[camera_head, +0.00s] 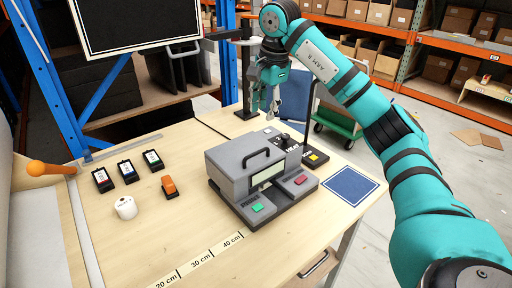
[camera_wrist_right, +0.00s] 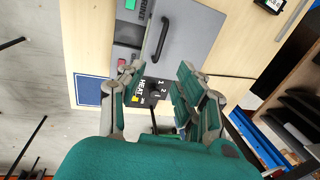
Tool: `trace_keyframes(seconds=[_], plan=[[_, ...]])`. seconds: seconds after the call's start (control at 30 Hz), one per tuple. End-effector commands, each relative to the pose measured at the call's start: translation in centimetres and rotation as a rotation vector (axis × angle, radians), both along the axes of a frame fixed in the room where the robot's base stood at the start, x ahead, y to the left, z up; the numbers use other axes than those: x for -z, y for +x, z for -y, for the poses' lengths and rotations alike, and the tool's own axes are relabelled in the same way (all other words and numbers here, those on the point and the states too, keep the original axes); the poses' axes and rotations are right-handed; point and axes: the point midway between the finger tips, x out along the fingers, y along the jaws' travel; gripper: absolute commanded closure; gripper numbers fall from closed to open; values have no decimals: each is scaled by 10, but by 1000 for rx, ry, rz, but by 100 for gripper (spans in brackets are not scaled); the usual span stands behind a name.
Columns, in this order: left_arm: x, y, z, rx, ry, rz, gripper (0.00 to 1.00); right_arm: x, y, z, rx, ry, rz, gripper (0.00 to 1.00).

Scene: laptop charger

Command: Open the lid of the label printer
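The label printer (camera_head: 240,193) is a grey box on a dark base on the table, with a green button and a red button in front. Its lid (camera_head: 228,157) lies closed and carries a black arched handle (camera_head: 264,155). In the right wrist view the lid (camera_wrist_right: 193,38) and handle (camera_wrist_right: 160,40) show beyond the fingers. My right gripper (camera_head: 266,107) is above and behind the printer, pointing down. In the right wrist view my right gripper (camera_wrist_right: 166,72) is open, with nothing between its fingers. It appears apart from the handle. My left gripper is not in view.
A dial unit marked HEAT (camera_head: 288,142) adjoins the printer's back right. A blue mat (camera_head: 350,186) lies to the right. Several small cartridges, a white roll (camera_head: 125,208) and an orange stapler-like item (camera_head: 169,186) lie left. A monitor (camera_head: 135,22) hangs behind. The front table is clear.

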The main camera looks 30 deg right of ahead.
Motion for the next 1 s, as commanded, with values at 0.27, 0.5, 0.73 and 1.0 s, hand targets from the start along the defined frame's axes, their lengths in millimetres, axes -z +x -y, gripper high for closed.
trace_keyframes(seconds=[0.27,0.5,0.73,1.0], plan=[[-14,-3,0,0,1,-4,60,60,11,-2,-1,1,-4,66],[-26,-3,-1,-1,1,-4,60,108,21,-3,-3,2,-3,66],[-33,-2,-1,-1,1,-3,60,137,27,-4,-3,3,0,66],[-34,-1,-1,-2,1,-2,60,145,29,-4,-3,3,3,66]])
